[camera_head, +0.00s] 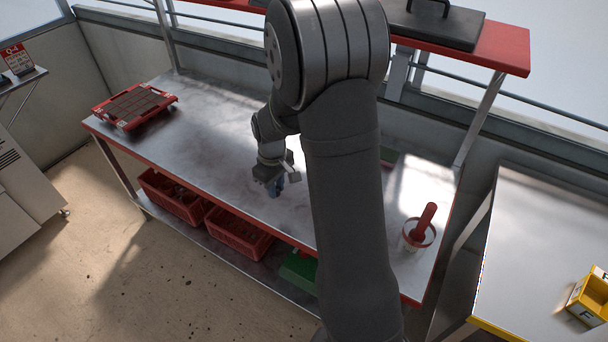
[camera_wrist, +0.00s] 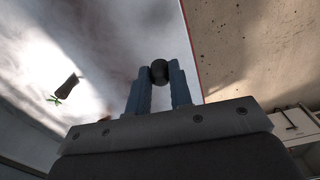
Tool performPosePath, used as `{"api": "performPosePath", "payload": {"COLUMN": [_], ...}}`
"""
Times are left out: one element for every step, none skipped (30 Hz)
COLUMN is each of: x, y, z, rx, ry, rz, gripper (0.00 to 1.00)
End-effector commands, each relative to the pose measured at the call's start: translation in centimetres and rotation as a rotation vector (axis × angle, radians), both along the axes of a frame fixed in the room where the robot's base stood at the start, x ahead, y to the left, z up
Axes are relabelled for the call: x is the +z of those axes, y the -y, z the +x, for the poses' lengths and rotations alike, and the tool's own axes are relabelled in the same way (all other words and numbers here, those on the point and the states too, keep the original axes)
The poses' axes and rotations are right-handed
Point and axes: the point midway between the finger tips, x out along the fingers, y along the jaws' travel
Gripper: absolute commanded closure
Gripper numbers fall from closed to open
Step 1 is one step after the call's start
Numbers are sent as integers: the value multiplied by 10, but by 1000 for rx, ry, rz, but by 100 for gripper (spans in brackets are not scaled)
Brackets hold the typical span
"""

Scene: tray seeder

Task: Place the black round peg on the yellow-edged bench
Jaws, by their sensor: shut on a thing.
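My gripper (camera_head: 275,188) is over the middle of the red-edged metal bench (camera_head: 215,140). In the wrist view my gripper (camera_wrist: 161,80) is shut on the black round peg (camera_wrist: 159,72), whose rounded dark end shows between the two blue-grey fingertips. The peg cannot be made out in the head view. The yellow-edged bench (camera_head: 530,235) stands at the lower right of the head view, apart from my gripper. I cannot tell how high the peg is above the red-edged bench.
A yellow bin (camera_head: 590,298) marked F sits on the yellow-edged bench. A white pot with a red handle (camera_head: 420,232) stands near the red-edged bench's right end. A red tray of dark blocks (camera_head: 135,105) is at its left. A dark plug with green leaves (camera_wrist: 66,87) lies on a pale surface.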

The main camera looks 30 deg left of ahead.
Motion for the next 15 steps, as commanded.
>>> {"api": "performPosePath", "payload": {"x": [4, 5, 6, 6, 7, 7, 7, 7, 7, 8, 8, 9, 10, 11, 12], "y": [0, 0, 0, 0, 0, 1, 3, 4, 7, 10, 14, 20, 25, 31, 40], "z": [0, 0, 0, 0, 1, 3, 5, 8, 14, 20, 28, 39, 48, 58, 72], "rx": [0, 0, 0, 0, -1, -5, -10, -17, -28, -40, -53, -74, -91, -111, -138], "ry": [1, 1, 0, 0, 0, 0, 0, 0, 0, -1, -1, 0, 1, 1, 1], "rz": [1, 1, 0, 0, 0, 0, 0, -1, -1, -1, -1, 0, 1, 0, 0], "gripper": [100, 100, 100, 100, 100, 100, 100, 100, 100, 100, 100, 100, 100, 100, 100]}}
